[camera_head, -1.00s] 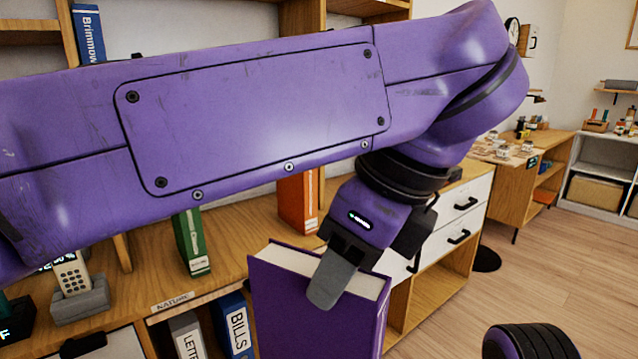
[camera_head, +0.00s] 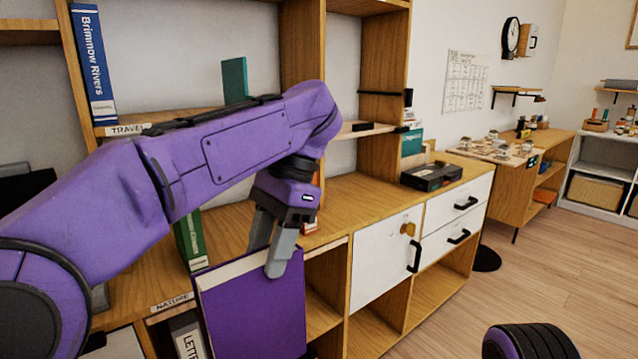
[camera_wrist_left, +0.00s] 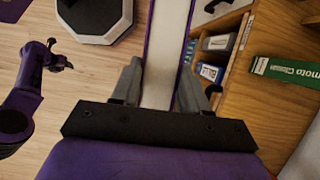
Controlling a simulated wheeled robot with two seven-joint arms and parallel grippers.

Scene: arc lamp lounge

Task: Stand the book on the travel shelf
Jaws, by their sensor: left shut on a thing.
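The purple book (camera_head: 255,315) hangs upright, pale page edge up, in front of the lower shelf unit. My left gripper (camera_head: 265,245) is shut on its top edge. In the left wrist view the book's page edge (camera_wrist_left: 165,55) runs between the two grey fingers (camera_wrist_left: 160,85). The travel shelf (camera_head: 180,117), labelled TRAVEL, is at the upper left, above and behind my left forearm, which hides part of it. A blue book (camera_head: 92,65) and a teal book (camera_head: 234,80) stand on it. My right gripper (camera_wrist_left: 62,60) shows small in the left wrist view; its jaws are unclear.
A green binder (camera_head: 190,240) stands on the counter behind the held book. A wooden upright (camera_head: 303,85) bounds the travel shelf's bay on the right. A black box (camera_head: 432,177) sits further right on the counter. The shelf between the blue and teal books looks clear.

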